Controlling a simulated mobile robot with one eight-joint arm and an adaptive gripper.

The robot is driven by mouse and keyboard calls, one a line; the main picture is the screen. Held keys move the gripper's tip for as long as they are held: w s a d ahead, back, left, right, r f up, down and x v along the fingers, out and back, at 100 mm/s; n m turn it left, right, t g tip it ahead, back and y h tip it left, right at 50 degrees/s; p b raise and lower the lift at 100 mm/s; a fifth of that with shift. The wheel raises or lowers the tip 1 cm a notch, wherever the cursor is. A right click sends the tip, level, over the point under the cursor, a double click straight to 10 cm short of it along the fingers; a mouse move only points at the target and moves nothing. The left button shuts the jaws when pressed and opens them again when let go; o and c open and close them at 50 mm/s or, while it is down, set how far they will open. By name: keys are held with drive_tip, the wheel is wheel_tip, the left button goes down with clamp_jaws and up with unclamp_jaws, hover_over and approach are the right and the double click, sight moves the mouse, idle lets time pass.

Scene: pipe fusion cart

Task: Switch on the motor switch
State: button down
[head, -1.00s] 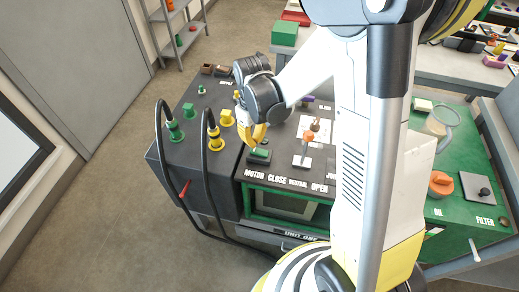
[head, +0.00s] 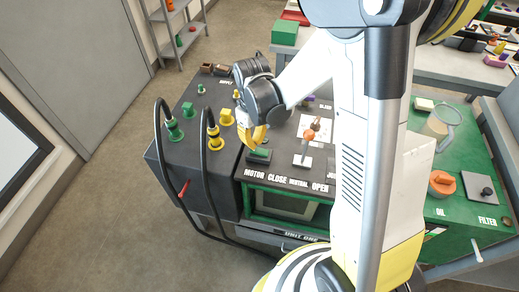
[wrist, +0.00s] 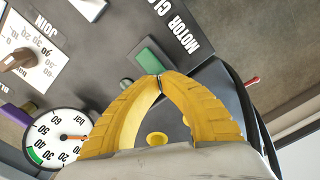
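The motor switch is a green rocker (head: 260,155) above the MOTOR label on the dark cart panel. It also shows in the wrist view (wrist: 152,57), just beyond my fingertips. My gripper (head: 256,143) has yellow fingers and hangs over the back edge of the switch. In the wrist view, my gripper's fingertips (wrist: 159,79) meet with nothing between them. They are beside the green rocker; I cannot tell whether they touch it. The fingers hide part of the switch's surroundings.
An orange-topped lever (head: 308,137) stands right of the switch. Yellow (head: 214,138) and green (head: 174,130) plugs with black cables stand to the left. A round gauge (wrist: 58,137) lies beside the fingers. The floor left of the cart is clear.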

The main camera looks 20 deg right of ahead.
drive_tip(key=shift+f+b, duration=1.1)
drive_tip(key=shift+f, duration=0.25)
idle(0.4)
drive_tip(key=shift+r, duration=0.1)
drive_tip(key=shift+r+p, duration=2.55)
drive_tip(key=shift+r, duration=0.9)
drive_tip(key=shift+s+r, duration=0.1)
drive_tip(key=shift+r, duration=0.35)
drive_tip(key=s+r+m+t, duration=0.4)
drive_tip(key=s+r+t, duration=0.3)
drive_tip(key=s+r, duration=0.5)
wheel_tip(320, 180, up, 4)
drive_tip(key=shift+s+f+m, duration=0.15)
drive_tip(key=shift+s+m, duration=0.15)
drive_tip(key=shift+m, duration=0.1)
